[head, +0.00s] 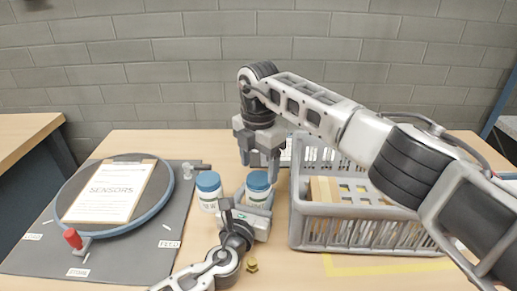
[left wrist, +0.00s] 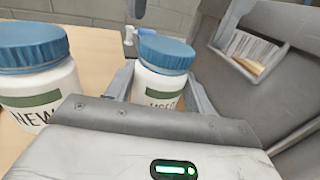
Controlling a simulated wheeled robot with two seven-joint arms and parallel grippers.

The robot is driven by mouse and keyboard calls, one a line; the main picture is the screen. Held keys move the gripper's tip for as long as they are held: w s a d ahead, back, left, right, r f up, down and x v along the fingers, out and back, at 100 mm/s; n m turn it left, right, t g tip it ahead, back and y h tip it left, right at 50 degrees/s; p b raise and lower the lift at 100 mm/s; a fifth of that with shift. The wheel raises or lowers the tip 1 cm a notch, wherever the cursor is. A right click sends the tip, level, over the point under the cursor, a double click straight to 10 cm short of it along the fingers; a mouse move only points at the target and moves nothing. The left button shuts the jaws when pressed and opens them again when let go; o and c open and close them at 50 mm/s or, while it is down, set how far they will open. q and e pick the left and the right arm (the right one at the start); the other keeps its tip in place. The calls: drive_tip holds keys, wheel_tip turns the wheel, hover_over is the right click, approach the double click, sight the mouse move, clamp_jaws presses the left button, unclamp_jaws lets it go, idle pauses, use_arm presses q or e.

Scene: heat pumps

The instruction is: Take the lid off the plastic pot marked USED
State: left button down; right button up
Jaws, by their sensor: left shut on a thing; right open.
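The USED pot is white with a blue lid (head: 257,181); in the left wrist view the pot's label (left wrist: 160,103) is partly hidden and the lid (left wrist: 167,52) is on. My left gripper (head: 246,218) is shut on the pot's body from the near side, its fingers either side of the pot below the lid. The pot looks upright. My right gripper (head: 259,160) is open, fingers pointing down, just above the lid; I cannot tell whether they touch it. A similar pot marked NEW (head: 208,189) stands to the left, blue lid on; it also shows in the left wrist view (left wrist: 38,90).
A grey crate (head: 370,236) stands close on the right. On the left, a grey mat (head: 50,250) carries a round disc with a SENSORS clipboard (head: 105,193) and a red-knobbed part (head: 72,238). A small brass fitting (head: 252,265) lies in front.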

drive_tip(key=shift+f, duration=1.3)
drive_tip(key=c, duration=1)
drive_tip(key=n, duration=0.5)
drive_tip(key=shift+r, duration=0.1)
drive_tip(key=n, duration=1.2)
drive_tip(key=shift+n, duration=0.4)
drive_tip(key=n, duration=0.4)
drive_tip(key=shift+n, duration=0.4)
drive_tip(key=n, duration=0.4)
